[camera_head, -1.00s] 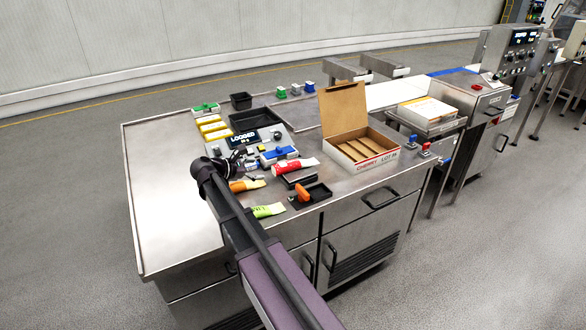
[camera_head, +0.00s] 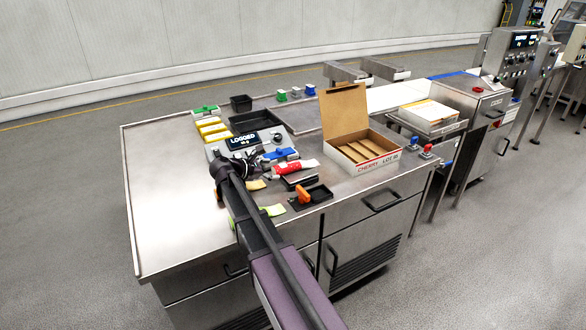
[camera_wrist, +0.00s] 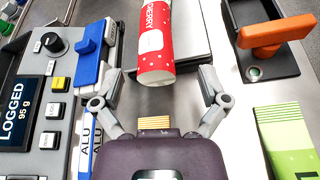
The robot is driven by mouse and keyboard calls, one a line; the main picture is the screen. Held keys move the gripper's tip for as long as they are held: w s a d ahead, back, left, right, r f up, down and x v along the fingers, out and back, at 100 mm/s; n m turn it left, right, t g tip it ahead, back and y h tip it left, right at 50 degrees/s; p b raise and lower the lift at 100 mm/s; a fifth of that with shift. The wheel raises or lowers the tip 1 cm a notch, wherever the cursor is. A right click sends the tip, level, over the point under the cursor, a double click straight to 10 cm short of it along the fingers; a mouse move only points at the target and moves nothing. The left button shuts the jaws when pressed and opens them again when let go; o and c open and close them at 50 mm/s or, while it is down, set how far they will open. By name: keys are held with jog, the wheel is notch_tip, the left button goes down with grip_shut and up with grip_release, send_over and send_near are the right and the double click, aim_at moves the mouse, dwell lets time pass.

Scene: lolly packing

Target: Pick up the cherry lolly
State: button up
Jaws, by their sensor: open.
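My gripper (camera_wrist: 160,73) is open, with one finger on each side of the lolly's near end and a gap on both sides. In the head view, my gripper (camera_head: 258,164) is just left of the lolly, small and partly hidden by my wrist.
An open carton (camera_head: 372,163) stands behind, to the right. The bench's left part is clear.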

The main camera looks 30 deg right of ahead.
aim_at(282, 165)
jog(key=x, duration=0.1)
jog(key=b+x, duration=0.1)
jog(key=x, duration=0.1)
jog(key=shift+w+d+f, duration=0.25)
jog(key=shift+w+d, duration=0.05)
jog(key=shift+w, duration=0.05)
jog(key=shift+d+f+b, duration=0.1)
jog(key=shift+d+b, duration=0.2)
jog(key=shift+d, duration=0.2)
grip_shut()
notch_tip(282, 165, up, 4)
jog(key=p, duration=0.3)
jog(key=shift+f+p, duration=0.15)
jog(key=shift+p, duration=0.2)
jog(key=s+r+p, duration=0.1)
jog(key=s, duration=1.5)
jog(key=shift+a+r, duration=0.2)
